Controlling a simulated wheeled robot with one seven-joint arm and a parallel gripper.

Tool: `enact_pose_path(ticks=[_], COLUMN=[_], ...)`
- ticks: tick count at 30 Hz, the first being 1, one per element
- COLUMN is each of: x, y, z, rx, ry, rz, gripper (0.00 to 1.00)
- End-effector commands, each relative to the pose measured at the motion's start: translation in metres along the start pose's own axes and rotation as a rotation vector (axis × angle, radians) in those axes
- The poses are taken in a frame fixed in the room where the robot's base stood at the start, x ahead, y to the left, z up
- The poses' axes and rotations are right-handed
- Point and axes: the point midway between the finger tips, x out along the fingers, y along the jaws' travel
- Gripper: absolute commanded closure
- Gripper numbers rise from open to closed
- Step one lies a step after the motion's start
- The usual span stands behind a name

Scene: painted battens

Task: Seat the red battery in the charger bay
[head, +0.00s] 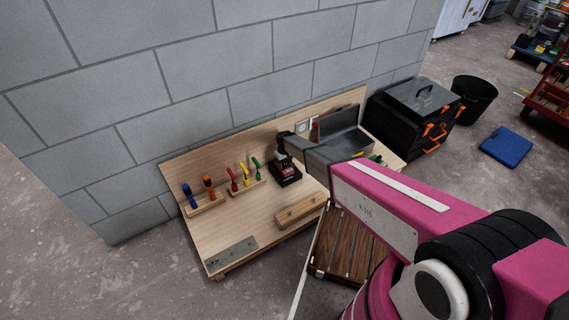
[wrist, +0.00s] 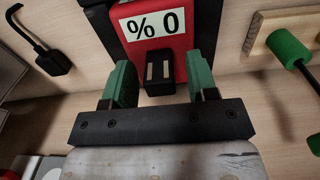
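Black casing of the charger (wrist: 99,18) shows on both sides of the red body. In the head view, the black charger (head: 287,180) sits on the board with red and white on it. I cannot tell how deep the battery sits. My gripper (wrist: 159,80) has green fingers apart, one on each side of the black block, with visible gaps. It also shows above the charger in the head view (head: 282,155).
Screwdrivers in wooden racks (head: 246,185) stand left of the charger. A wooden block (head: 301,210) lies in front, and a metal plate (head: 230,257) at the near left. A grey bin (head: 342,128) and black toolbox (head: 415,110) are to the right. A black hook (wrist: 40,42) lies nearby.

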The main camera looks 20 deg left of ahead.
Motion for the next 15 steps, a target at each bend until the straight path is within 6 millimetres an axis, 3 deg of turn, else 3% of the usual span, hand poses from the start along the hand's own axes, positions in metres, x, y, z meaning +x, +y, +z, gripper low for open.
enact_pose_path(ticks=[7,15], x=[-0.018,-0.07], y=[0.0,0.0], z=[0.001,0.002], rx=[0.0,0.0], ry=[0.001,0.001], rz=[0.0,0.0], gripper=[0.47,0.47])
